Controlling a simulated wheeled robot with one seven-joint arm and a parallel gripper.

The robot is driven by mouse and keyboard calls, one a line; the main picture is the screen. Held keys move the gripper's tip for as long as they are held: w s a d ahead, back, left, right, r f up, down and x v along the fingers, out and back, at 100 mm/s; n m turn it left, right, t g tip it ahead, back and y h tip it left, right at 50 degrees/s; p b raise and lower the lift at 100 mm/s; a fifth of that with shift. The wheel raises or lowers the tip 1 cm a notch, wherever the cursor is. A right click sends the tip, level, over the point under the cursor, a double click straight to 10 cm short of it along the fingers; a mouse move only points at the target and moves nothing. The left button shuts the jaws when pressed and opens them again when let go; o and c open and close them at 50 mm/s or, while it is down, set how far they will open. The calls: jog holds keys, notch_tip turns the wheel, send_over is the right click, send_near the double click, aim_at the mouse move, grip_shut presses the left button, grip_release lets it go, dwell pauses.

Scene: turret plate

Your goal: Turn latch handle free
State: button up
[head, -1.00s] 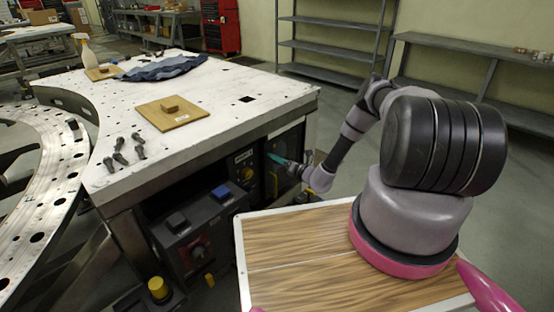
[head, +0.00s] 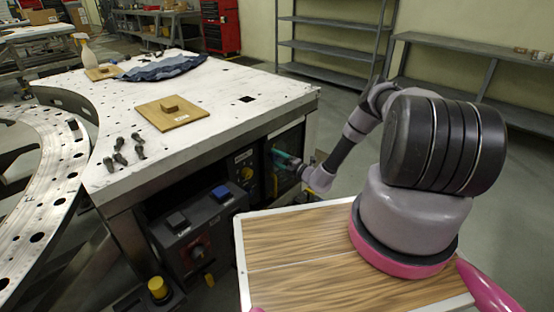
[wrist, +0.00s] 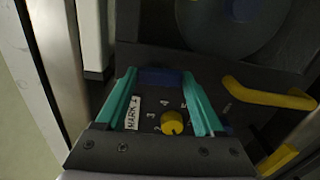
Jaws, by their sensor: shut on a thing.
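My gripper (head: 284,159) is at the dark front of the bench's right end in the head view. In the wrist view its two teal fingers (wrist: 161,82) stand apart, with a dark blue bar (wrist: 160,76) between their tips. The gripper is shut on this bar, which may be the latch handle; its shape is mostly hidden. A dark panel with a yellow knob (wrist: 172,123), numbers and a "MARK" label shows between the fingers. A yellow bar handle (wrist: 268,97) lies right of the fingers, apart from them.
The white-topped bench (head: 225,95) carries a wooden board (head: 172,118), several dark bolts and a blue cloth (head: 165,67). Below it is a grey control box (head: 197,225) with buttons. A second yellow handle (wrist: 279,160) is at the wrist view's lower right. Pale floor shows right of the bench.

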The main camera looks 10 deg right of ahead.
jog(key=shift+m, duration=0.5)
jog(key=o, duration=1.4)
jog(key=v, duration=1)
jog(key=shift+s+d, duration=0.25)
jog(key=shift+s, duration=0.05)
